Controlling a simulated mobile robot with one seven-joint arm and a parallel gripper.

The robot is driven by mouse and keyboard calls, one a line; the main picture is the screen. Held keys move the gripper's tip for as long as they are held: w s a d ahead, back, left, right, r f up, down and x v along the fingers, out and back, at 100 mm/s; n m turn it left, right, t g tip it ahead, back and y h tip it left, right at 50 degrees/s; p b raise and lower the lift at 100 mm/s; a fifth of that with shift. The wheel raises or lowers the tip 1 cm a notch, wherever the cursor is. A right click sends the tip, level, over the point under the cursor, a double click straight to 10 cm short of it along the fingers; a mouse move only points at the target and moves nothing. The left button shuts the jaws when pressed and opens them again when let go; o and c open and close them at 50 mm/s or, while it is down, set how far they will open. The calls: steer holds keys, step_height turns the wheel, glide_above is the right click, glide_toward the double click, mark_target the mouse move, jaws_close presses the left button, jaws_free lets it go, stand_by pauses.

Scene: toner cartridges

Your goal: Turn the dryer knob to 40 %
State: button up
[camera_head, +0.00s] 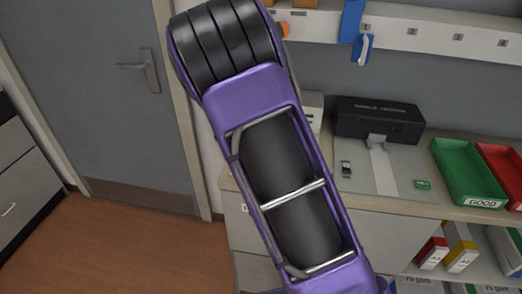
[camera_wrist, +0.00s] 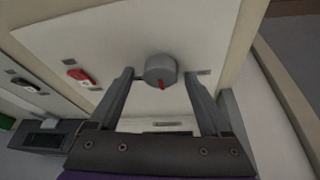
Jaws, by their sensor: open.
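In the wrist view, a round grey knob (camera_wrist: 160,69) with a red pointer mark stands out from a white panel (camera_wrist: 110,35). The pointer is on the side of the knob facing the lower edge of the picture. My gripper (camera_wrist: 158,76) is open, with one finger on each side of the knob. Whether the fingers touch it I cannot tell. Any scale or percent marks are too small to read. In the head view my purple arm covers the middle, and neither the gripper nor the knob can be made out.
A red switch (camera_wrist: 79,76) sits on the panel left of the knob. In the head view, a black box (camera_head: 380,119), a green tray (camera_head: 466,172) and a red tray (camera_head: 503,170) stand on the bench right of my arm. A grey door (camera_head: 100,90) is at left.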

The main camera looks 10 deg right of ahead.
steer(key=v, duration=1.7)
steer(key=shift+a+r, duration=0.15)
steer(key=shift+r, duration=0.05)
steer(key=shift+s, duration=0.1)
